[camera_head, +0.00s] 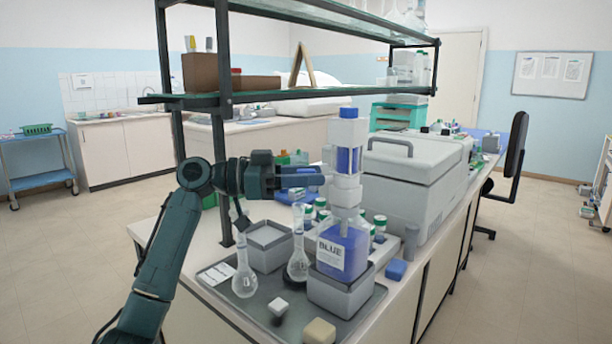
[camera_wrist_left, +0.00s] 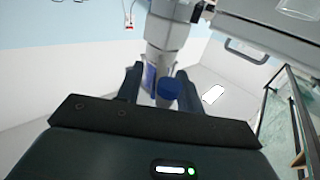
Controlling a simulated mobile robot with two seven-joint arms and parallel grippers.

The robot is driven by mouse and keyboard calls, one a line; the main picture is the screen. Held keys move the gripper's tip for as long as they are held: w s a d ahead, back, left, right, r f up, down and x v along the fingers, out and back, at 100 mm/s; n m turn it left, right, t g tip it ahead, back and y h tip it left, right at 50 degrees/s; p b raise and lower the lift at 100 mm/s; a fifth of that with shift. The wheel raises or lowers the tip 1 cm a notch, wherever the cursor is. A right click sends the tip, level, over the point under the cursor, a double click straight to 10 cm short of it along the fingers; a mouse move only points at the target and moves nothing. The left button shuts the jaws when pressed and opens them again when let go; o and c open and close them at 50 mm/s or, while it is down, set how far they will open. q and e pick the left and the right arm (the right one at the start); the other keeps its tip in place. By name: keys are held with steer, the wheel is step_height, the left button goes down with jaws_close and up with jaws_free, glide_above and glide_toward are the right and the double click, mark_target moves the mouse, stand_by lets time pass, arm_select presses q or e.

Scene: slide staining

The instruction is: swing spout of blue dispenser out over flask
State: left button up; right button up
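The blue dispenser (camera_head: 347,165) is a white pump with a blue cap, upright on a blue bottle (camera_head: 358,244) labelled BLUE. Its spout cannot be made out clearly. My left gripper (camera_head: 318,178) points right at the pump's upper part, at its left side. Contact cannot be told. Two clear round flasks, one nearer (camera_head: 244,280) and one beside the bottle (camera_head: 298,266), stand below. My right gripper is not in view.
A shelf frame (camera_head: 222,130) rises behind my arm. Small blocks lie in front.

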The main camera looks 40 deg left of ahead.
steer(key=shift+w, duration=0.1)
arm_select(q)
steer(key=shift+s+a, duration=0.15)
steer(key=shift+a, duration=0.05)
steer(key=b+v, duration=0.2)
steer(key=v, duration=1)
steer(key=shift+s+a+b, duration=0.25)
steer(key=shift+b, duration=0.1)
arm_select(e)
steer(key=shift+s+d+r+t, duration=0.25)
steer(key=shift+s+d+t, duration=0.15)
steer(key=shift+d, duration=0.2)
arm_select(q)
steer(key=shift+c, duration=0.2)
